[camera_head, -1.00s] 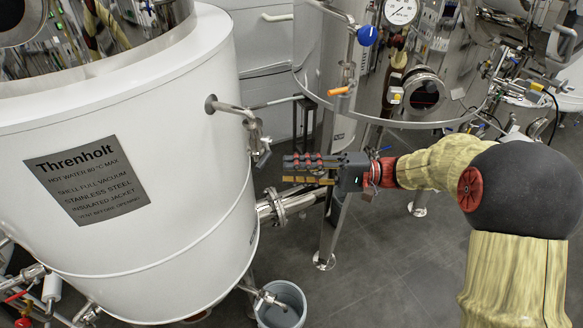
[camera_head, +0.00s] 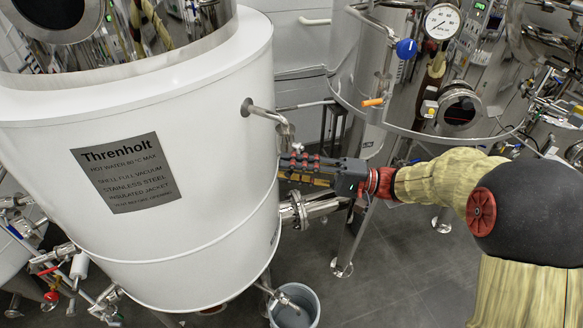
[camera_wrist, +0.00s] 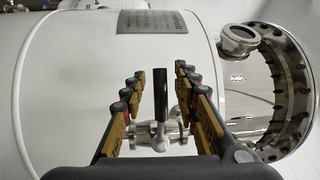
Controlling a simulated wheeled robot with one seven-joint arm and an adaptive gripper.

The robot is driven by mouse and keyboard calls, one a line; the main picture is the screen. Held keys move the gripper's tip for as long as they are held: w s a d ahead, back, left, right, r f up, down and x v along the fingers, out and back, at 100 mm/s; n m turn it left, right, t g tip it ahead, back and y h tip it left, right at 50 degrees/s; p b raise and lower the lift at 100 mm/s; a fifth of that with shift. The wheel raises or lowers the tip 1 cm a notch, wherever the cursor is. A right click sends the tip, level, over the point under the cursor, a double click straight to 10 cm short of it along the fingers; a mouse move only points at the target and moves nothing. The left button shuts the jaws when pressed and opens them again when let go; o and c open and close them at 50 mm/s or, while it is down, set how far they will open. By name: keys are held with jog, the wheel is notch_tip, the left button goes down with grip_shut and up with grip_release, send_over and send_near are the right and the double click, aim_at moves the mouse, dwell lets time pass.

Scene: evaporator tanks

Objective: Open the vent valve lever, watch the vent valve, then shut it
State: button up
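The vent valve (camera_head: 284,128) sits at the end of a bent steel pipe on the side of the white tank (camera_head: 215,225). In the wrist view the valve's steel body (camera_wrist: 160,132) shows, with its black lever (camera_wrist: 161,92) standing upright in the picture. My gripper (camera_head: 286,165) is right at the valve, just below it in the head view. In the wrist view my gripper (camera_wrist: 160,72) is open, with one row of finger pads on each side of the lever. Gaps show between the lever and both fingers. The lever is hard to make out in the head view.
A grey bucket (camera_head: 296,308) stands on the floor below. A flanged pipe (camera_head: 305,209) leaves the tank under my gripper. A steel vessel with a gauge (camera_head: 441,21), a blue knob (camera_head: 406,48) and an orange handle (camera_head: 373,102) stands behind.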

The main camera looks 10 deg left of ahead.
jog(key=c, duration=0.8)
dwell(0.5)
